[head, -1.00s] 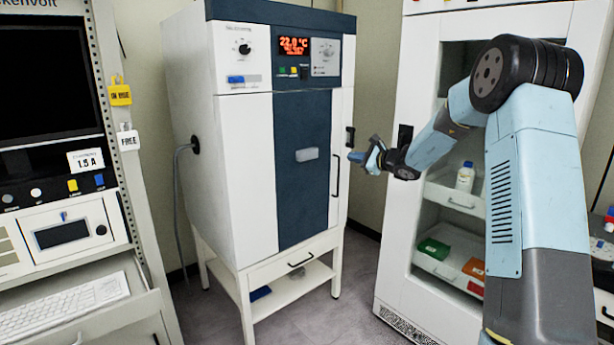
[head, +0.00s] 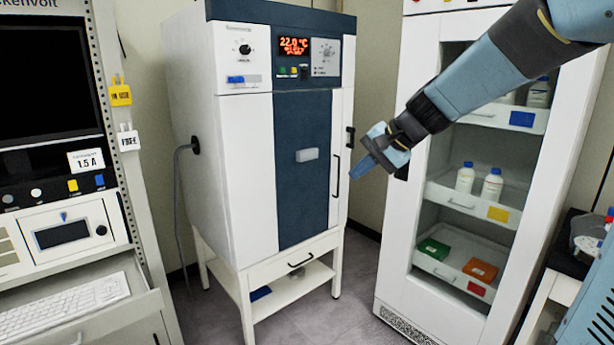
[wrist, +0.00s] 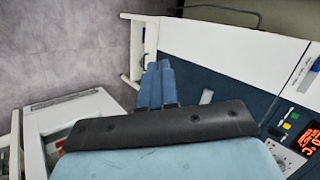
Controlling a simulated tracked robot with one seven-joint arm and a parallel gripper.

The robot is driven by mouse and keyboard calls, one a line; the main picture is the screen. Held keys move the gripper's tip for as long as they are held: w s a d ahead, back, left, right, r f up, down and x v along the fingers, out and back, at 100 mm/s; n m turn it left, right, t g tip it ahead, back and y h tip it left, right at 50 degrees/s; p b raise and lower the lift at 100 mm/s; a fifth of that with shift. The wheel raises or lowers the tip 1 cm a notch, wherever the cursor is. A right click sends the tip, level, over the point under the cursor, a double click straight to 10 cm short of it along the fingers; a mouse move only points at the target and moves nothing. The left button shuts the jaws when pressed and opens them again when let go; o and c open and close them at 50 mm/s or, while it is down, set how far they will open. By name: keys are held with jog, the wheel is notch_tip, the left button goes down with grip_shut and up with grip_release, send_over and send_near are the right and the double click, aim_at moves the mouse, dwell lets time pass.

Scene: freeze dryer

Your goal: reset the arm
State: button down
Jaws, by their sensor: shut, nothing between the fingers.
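My gripper (head: 363,168) is at the end of my raised arm, in front of the gap between the freeze dryer and the glass-fronted cabinet. Its fingers are together and empty, pointing down and left in the head view. The wrist view also shows the closed blue fingers (wrist: 157,84). The freeze dryer (head: 240,150) is white with a dark blue door, which is shut. Its red display (head: 294,46) reads 22.0 °C. My gripper appears near the dryer's right edge; I cannot tell how far apart they are.
The cabinet (head: 398,270) at right holds white bottles (head: 491,185), a green box (head: 434,249) and an orange box (head: 480,269). An instrument rack (head: 110,150) with a keyboard (head: 65,305) stands at left. Bare floor (head: 340,310) lies between them.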

jog(key=s+d+f+n+h, duration=0.1)
jog(key=s+d+n+h, duration=0.2)
jog(key=s+d, duration=0.3)
jog(key=s+d+f+n+h, duration=0.2)
jog(key=s+d+h, duration=0.2)
jog(key=s, duration=1.3)
jog(key=shift+d+n+t, duration=0.3)
jog(key=shift+d+n, duration=0.1)
jog(key=shift+d, duration=0.45)
